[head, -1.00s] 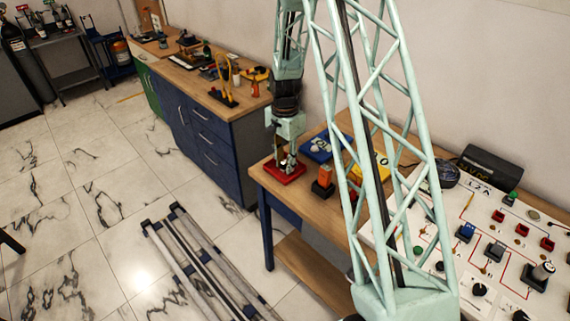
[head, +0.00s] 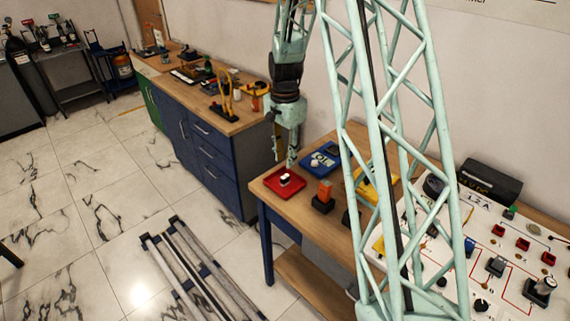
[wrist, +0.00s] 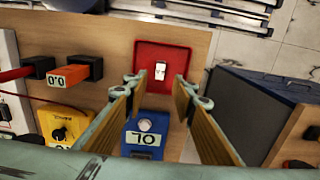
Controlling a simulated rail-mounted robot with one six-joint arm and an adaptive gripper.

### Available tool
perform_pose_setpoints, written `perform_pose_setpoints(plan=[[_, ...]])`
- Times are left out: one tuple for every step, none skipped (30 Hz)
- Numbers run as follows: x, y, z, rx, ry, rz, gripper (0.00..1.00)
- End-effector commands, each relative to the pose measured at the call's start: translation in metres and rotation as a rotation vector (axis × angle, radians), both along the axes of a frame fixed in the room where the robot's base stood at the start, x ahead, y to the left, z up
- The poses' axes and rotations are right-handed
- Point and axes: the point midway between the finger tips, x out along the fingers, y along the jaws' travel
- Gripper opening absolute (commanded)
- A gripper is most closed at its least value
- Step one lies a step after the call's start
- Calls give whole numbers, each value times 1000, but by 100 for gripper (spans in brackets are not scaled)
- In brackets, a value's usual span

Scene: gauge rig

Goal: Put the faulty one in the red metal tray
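The red metal tray (head: 271,187) lies at the near left corner of the wooden table, and it also shows in the wrist view (wrist: 146,82). A small white piece with a dark part (head: 285,179) sits inside the tray, near its middle; it shows in the wrist view too (wrist: 160,70). My gripper (head: 284,158) is above the tray's back edge, apart from the white piece. In the wrist view its two fingers (wrist: 155,98) are spread wide with nothing between them. Whether the white piece is faulty cannot be told from its look.
A blue meter (wrist: 144,141) reading "OL" lies beside the tray. An orange block (head: 325,190) reading "0.0" in the wrist view stands in a black base. A yellow meter (wrist: 62,124) and a white circuit panel (head: 515,260) lie further right. A blue cabinet (head: 205,150) stands left.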

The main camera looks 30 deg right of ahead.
Motion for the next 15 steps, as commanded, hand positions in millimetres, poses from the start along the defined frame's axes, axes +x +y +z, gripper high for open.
perform_pose_setpoints(plan=[[0,0,5,-1,-1,0,24],[1,0,7,0,-2,0,24],[1,0,10,0,-2,0,24],[1,0,11,0,-2,0,24],[1,0,13,0,-2,0,24],[0,0,14,-1,-1,0,24],[0,0,15,-1,-1,0,24],[0,0,15,-1,-1,0,24],[0,0,16,0,-1,0,24],[0,0,16,0,-1,0,24],[0,0,16,0,-1,0,24],[0,0,16,0,-1,0,24],[0,0,16,0,-1,0,24],[0,0,16,0,-1,0,24],[0,0,16,0,-1,0,24]])
